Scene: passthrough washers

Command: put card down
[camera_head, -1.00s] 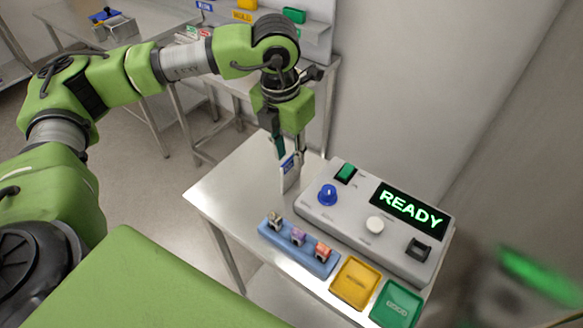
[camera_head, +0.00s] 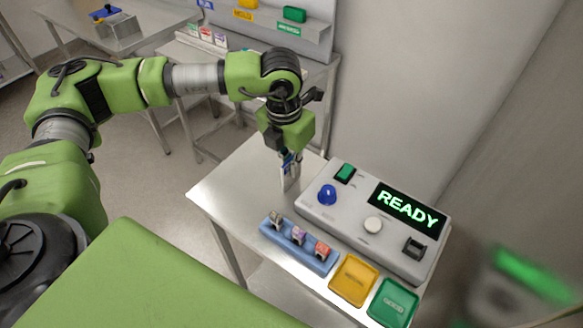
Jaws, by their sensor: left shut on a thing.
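The card (camera_head: 284,180) is white with a blue band near its top. It is held upright in my left gripper (camera_head: 288,162), which is shut on it and points down. The card is over the left back part of the metal table (camera_head: 232,190), just left of the grey control box. Its lower edge looks close to the table top; I cannot tell whether it touches. My right gripper is not in view.
The grey control box (camera_head: 325,212) shows READY and has a blue knob and buttons. In front lie a blue holder (camera_head: 268,233) with several small parts, a yellow tray (camera_head: 353,280) and a green tray (camera_head: 392,302). The table's left part is clear.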

